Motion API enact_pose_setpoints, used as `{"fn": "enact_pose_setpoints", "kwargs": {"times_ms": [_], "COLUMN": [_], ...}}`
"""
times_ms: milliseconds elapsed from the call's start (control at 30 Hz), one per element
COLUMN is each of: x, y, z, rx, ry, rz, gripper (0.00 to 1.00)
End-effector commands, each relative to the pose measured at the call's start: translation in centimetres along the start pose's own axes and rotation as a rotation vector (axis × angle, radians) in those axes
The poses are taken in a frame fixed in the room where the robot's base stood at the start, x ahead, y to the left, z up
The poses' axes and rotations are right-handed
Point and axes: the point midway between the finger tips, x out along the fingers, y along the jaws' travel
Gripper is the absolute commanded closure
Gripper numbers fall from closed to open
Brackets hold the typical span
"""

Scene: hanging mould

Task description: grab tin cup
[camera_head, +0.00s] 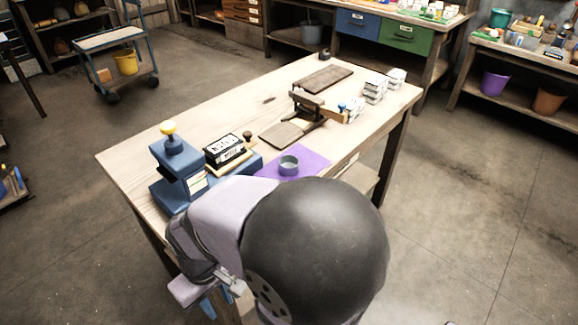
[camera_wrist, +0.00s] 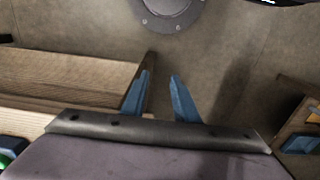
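A small grey-blue tin cup (camera_head: 289,165) stands upright on a purple mat (camera_head: 312,160) near the front edge of the wooden table, in the head view. The cup does not show in the wrist view. My gripper (camera_wrist: 160,76) shows two blue fingers spread apart with nothing between them. In the wrist view it is over the floor, beside the wooden table's edge (camera_wrist: 70,75). In the head view my arm hides most of the gripper, low at the front of the table and apart from the cup.
White stacked boxes (camera_head: 375,90) are at the right. The table's left back is clear.

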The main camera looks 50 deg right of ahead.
Motion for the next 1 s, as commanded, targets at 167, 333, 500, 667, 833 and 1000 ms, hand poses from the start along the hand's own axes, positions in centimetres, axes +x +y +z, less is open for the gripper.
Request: {"fn": "enact_pose_setpoints", "kwargs": {"times_ms": [167, 333, 500, 667, 833, 1000], "x": [-0.1, -1.4, -2.7, -4.0, -5.4, -6.2], "y": [0.1, 1.6, 5.0, 8.9, 14.4, 21.5], "z": [0.0, 0.1, 1.9, 4.2, 4.0, 2.3], "rx": [0.006, 0.074, 0.243, 0.463, 0.717, 0.946], "ry": [0.000, -0.005, -0.077, -0.173, -0.196, -0.131], "rz": [0.000, 0.000, -0.009, -0.041, -0.089, -0.131], "gripper": [0.73, 0.73, 0.73, 0.73, 0.73, 0.73]}}
